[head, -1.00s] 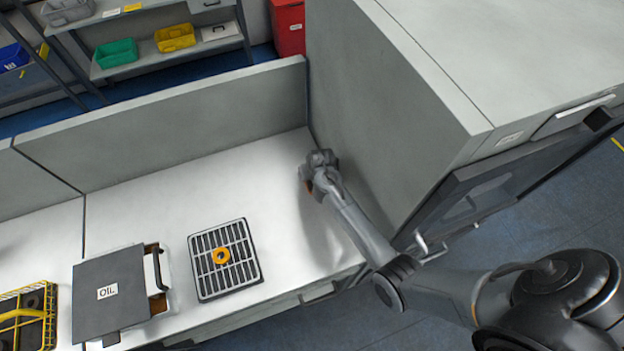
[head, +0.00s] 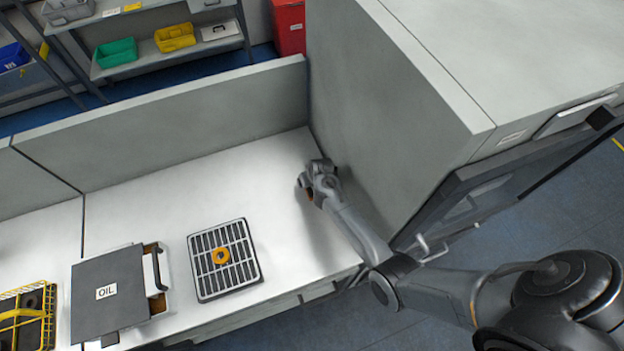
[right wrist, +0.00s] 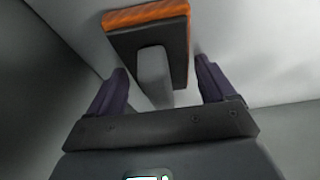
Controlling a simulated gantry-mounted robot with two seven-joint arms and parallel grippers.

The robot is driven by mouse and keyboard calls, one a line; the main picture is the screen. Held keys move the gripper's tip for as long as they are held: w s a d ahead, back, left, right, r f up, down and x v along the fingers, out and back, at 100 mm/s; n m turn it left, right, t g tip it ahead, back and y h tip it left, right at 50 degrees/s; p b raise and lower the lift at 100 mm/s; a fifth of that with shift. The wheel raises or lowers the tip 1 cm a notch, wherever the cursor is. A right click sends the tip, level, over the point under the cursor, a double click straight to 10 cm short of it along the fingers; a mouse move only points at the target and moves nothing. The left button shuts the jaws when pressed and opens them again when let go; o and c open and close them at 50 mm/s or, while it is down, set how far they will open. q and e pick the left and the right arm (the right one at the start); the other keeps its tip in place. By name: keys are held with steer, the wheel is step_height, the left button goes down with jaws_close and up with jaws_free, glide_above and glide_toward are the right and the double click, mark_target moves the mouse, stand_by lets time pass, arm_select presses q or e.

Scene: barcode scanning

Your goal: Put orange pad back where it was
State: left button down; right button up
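The orange pad (right wrist: 148,14) shows in the right wrist view as a dark block with an orange layer on its far edge and a grey handle (right wrist: 154,78) toward me. My right gripper (right wrist: 160,72) has its two fingers spread apart, one on each side of the handle, with visible gaps between them and the handle. In the head view my right gripper (head: 318,180) is low over the white table near the grey cabinet's side, and a small orange patch shows at its left. The pad is mostly hidden there. My left gripper is out of view.
The grey cabinet (head: 400,110) rises close beside the right arm. A slatted grey tray (head: 240,280) with an orange ring (head: 221,256), an OIL-labelled case (head: 110,290) and a yellow wire basket (head: 25,312) stand to the left. The white table (head: 200,190) behind them is clear.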

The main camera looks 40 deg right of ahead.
steer(key=shift+o, duration=0.6)
steer(key=shift+r, duration=0.2)
steer(key=p+v, duration=0.2)
steer(key=v, duration=1)
steer(key=s+a+r+n, duration=0.2)
steer(key=s+a, duration=0.1)
steer(key=s, duration=0.5)
steer(key=s+a+r+n+y, duration=0.1)
steer(key=s+a+r+n, duration=0.1)
steer(key=s, duration=0.6)
steer(key=s+a+r+n, duration=0.1)
steer(key=s+a+r, duration=0.3)
steer(key=s+a, duration=0.2)
steer(key=shift+s+a+n+g+y, duration=0.2)
steer(key=shift+s+n+g+y, duration=0.15)
steer(key=shift+s, duration=0.8)
steer(key=shift+r, duration=0.1)
step_height(320, 180, up, 8)
steer(key=p, duration=0.8)
steer(key=shift+r, duration=0.25)
